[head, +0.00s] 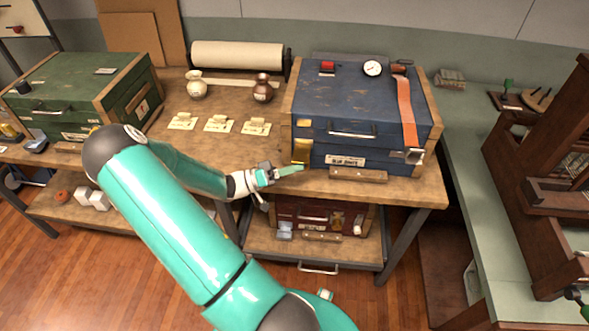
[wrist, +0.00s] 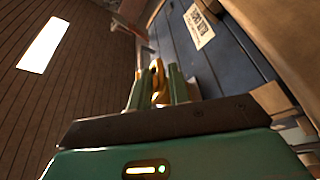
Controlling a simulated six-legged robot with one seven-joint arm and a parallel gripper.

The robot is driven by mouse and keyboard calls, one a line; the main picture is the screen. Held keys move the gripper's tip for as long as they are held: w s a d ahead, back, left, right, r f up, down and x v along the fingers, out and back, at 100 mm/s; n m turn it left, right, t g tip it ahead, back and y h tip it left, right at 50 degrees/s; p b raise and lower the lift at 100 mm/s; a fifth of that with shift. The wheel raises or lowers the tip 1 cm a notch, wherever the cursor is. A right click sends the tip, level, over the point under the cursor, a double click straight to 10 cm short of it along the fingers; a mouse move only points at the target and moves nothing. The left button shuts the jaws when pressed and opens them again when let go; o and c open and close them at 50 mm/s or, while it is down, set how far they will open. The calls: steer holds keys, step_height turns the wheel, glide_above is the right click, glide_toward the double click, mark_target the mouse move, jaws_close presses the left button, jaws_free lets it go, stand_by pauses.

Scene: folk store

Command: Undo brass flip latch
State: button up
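The blue chest (head: 350,105) stands closed on the workbench. Its brass flip latch (head: 301,152) is on the front face near the left corner. In the wrist view the brass latch (wrist: 158,72) shows beyond and between the two green fingers. My gripper (head: 290,171) is at the lower left front of the chest, close below the latch. In the wrist view my gripper (wrist: 158,84) has its fingers apart, with brass showing in the gap. I cannot tell whether either finger touches it. The latch's lower part is partly hidden by the fingers.
An orange strap (head: 406,112) with a metal buckle crosses the chest's right side. Paper tags (head: 218,124) and two small vases lie left of the chest. A green chest (head: 85,92) stands at far left.

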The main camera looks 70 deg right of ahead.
steer(key=shift+o, duration=0.8)
steer(key=shift+s+a, duration=0.1)
steer(key=v, duration=1.3)
steer(key=shift+w+f, duration=0.2)
steer(key=shift+w, duration=0.15)
steer(key=shift+a, duration=0.15)
